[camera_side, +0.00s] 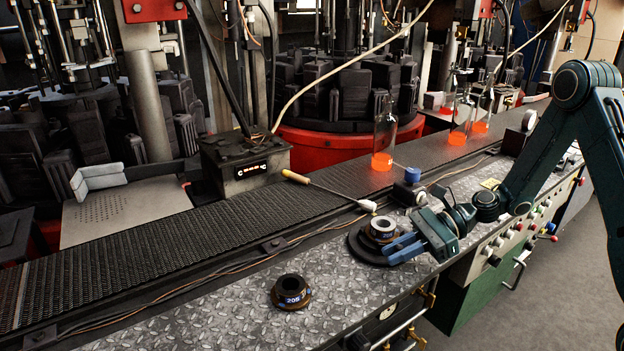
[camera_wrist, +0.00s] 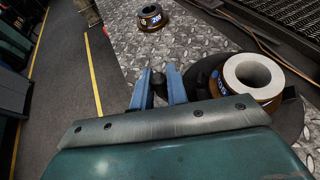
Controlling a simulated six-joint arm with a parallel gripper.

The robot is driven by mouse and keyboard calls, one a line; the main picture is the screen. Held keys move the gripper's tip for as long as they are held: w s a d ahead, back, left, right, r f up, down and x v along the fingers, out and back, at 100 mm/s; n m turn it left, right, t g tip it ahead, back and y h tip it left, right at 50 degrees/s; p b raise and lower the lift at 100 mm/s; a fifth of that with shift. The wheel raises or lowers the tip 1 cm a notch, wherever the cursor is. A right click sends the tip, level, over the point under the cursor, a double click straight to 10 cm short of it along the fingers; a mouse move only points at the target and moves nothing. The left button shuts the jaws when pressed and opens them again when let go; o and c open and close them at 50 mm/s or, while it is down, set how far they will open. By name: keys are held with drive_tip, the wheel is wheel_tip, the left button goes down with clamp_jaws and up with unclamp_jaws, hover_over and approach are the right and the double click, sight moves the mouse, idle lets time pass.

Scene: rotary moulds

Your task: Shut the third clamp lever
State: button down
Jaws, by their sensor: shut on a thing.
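A ring mould (camera_side: 383,229) with a pale top and brown body sits on a round black base (camera_side: 362,252); the wrist view shows the ring (camera_wrist: 250,78) and the base (camera_wrist: 290,130) too. My gripper (camera_side: 392,248) is low at the base's near side. In the wrist view its two blue fingers (camera_wrist: 160,86) stand on either side of a small dark knob (camera_wrist: 158,82), which I take for a clamp lever's end, and are shut on it. The rest of that lever is hidden. A dark block touches the ring's right side; I cannot tell whether it is another lever.
A second dark ring (camera_side: 291,292) marked 205 stands on the diamond-plate bench (camera_side: 215,310). A yellow-handled tool (camera_side: 325,187) lies behind, towards the conveyor (camera_side: 270,207). Glowing bottles (camera_side: 383,150) stand on the conveyor. Bare plate lies between the two rings.

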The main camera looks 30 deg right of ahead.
drive_tip(key=n+g, duration=0.2)
drive_tip(key=s+n+g, duration=0.1)
drive_tip(key=shift+d+g+y, duration=0.3)
drive_tip(key=shift+d+y, duration=0.05)
drive_tip(key=shift+y, duration=0.05)
drive_tip(key=shift+s+d+n+g, duration=0.2)
drive_tip(key=shift+n+g, duration=0.5)
drive_tip(key=shift+g, duration=0.05)
drive_tip(key=shift+s+d+n+g, duration=0.15)
drive_tip(key=shift+n+g, duration=0.55)
drive_tip(key=shift+g, duration=0.1)
drive_tip(key=shift+s+d+n+g, duration=0.2)
drive_tip(key=shift+n+g, duration=0.5)
drive_tip(key=shift+g, duration=0.05)
drive_tip(key=shift+h, duration=0.3)
drive_tip(key=c, duration=1.7)
unclamp_jaws()
drive_tip(key=shift+a+m+t, duration=0.1)
drive_tip(key=shift+m+t, duration=0.2)
